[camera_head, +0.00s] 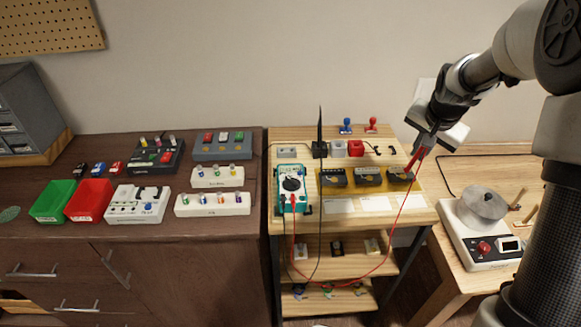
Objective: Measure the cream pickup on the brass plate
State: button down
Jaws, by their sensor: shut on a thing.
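My gripper (424,144) is shut on a red probe (414,158), which slants down to the left with its lower end at the right-hand dark block (398,174). I cannot tell whether the tip touches. The brass plate (415,187) lies on the light wooden bench and bears three dark blocks in a row. A teal multimeter (293,202) stands left of it, and a red lead (398,215) loops from it to the probe. A pale piece on the shelf below (372,246) may be the cream pickup; it is too small to be sure.
A black probe (320,127) stands upright behind the multimeter, beside a white block (338,149) and a red block (355,148). White cards (375,204) lie in front of the plate. A white winder machine (482,235) stands right. Green (53,202) and red (89,200) bins stand left.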

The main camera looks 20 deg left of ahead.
jog(key=shift+r+p, duration=1.55)
jog(key=shift+r, duration=1.1)
